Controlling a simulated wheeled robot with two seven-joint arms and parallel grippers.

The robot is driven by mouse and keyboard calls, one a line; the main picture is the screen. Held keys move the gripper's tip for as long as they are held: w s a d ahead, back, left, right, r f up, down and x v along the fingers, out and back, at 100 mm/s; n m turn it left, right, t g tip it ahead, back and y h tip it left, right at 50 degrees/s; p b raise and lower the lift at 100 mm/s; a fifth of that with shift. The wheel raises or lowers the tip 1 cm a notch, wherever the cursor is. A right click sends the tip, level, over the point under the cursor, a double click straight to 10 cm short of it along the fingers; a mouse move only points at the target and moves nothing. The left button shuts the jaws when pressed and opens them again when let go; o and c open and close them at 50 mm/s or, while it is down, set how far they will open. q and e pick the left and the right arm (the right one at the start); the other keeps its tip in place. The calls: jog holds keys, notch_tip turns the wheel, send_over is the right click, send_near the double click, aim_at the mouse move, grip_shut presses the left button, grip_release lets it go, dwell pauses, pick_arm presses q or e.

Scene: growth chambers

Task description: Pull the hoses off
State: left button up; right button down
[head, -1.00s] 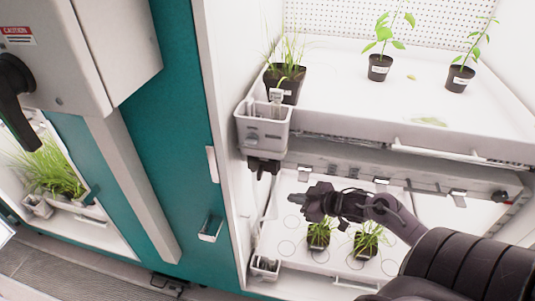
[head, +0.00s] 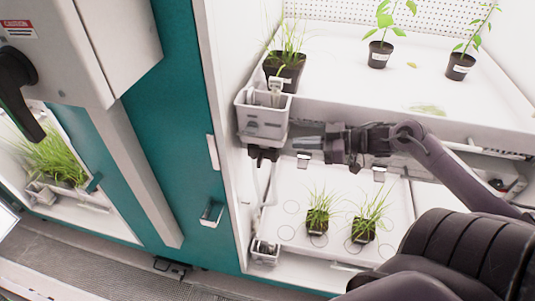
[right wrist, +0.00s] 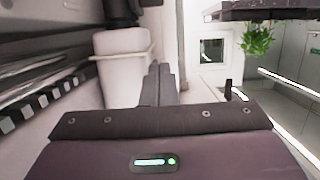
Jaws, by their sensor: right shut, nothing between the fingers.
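My right gripper (head: 308,143) is shut and empty, with its fingers pointing left. A dark fitting (head: 262,154) sits under that box. A thin pale hose (head: 271,185) seems to hang from there toward a small lower box (head: 264,252); its ends are hard to make out. In the right wrist view, the shut fingers (right wrist: 158,85) show beside a whitish box (right wrist: 122,68). My left gripper is not in view.
Potted plants stand on the upper shelf (head: 425,85). Two grass pots (head: 318,220) (head: 363,230) stand on the lower tray (head: 285,235) below my right arm. The upper shelf's front edge is close above the arm. A teal door frame (head: 175,110) is at left.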

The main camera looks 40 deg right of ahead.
aim_at(268, 143)
jog(key=p+x, duration=0.2)
jog(key=x, duration=0.7)
jog(key=shift+w+a+r, duration=0.1)
jog(key=shift+w+a, duration=0.05)
jog(key=shift+w, duration=0.2)
notch_tip(268, 143, down, 3)
jog(key=shift+a+f+p, duration=0.1)
jog(key=shift+f+p, duration=0.1)
jog(key=shift+p, duration=0.55)
jog(key=shift+f, duration=0.55)
notch_tip(268, 143, down, 4)
jog(key=b, duration=0.3)
jog(key=shift+s, duration=0.1)
jog(key=shift+f, duration=0.1)
